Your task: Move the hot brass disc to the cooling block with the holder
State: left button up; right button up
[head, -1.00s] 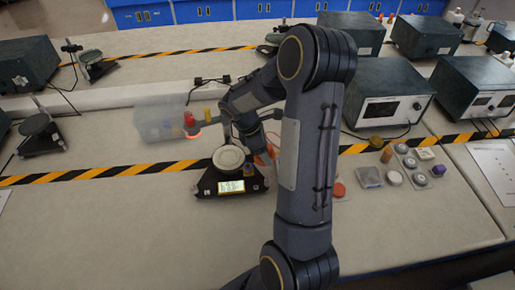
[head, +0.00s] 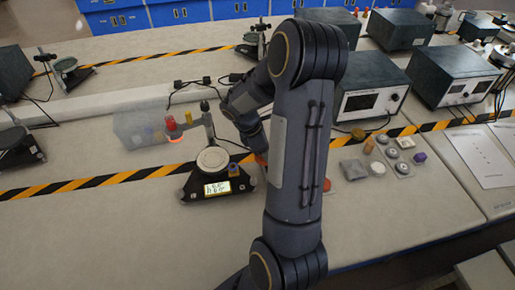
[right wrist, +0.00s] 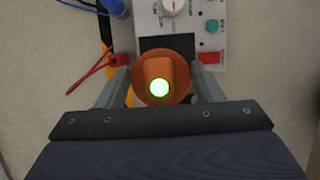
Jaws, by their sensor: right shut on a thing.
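My right gripper (right wrist: 160,88) is shut on an orange round piece with a raised grip (right wrist: 153,66), in the right wrist view. A bright green spot lies on that piece; I cannot tell if the piece is the holder. In the head view my right arm hides most of this gripper, and a bit of orange (head: 262,158) shows beside the wrist. A glowing orange-red disc-like spot (head: 176,141) shows below a red piece at the left; it looks like the hot disc. I cannot identify the cooling block for sure. My left gripper is not in view.
A balance with a round pan (head: 212,160) stands left of my arm. Small weights and pieces (head: 377,169) lie right of my arm. A white control box (right wrist: 177,20) and red cable (right wrist: 92,76) lie near the gripper.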

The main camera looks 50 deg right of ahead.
jog(key=shift+s+d, duration=0.45)
jog(key=shift+s, duration=0.05)
jog(key=shift+s+d+p, duration=0.2)
jog(key=shift+s+d, duration=0.75)
jog(key=shift+s, duration=0.2)
jog(key=shift+s+d+p, duration=0.15)
jog(key=shift+s+d, duration=0.8)
jog(key=shift+s, duration=0.2)
jog(key=s+d+p, duration=0.1)
jog(key=s+d, duration=0.3)
jog(key=shift+s, duration=0.3)
jog(key=shift+a, duration=0.1)
jog(key=s+d+p, duration=0.1)
jog(key=s+d, duration=0.3)
jog(key=shift+s+p, duration=0.3)
jog(key=shift+s, duration=0.05)
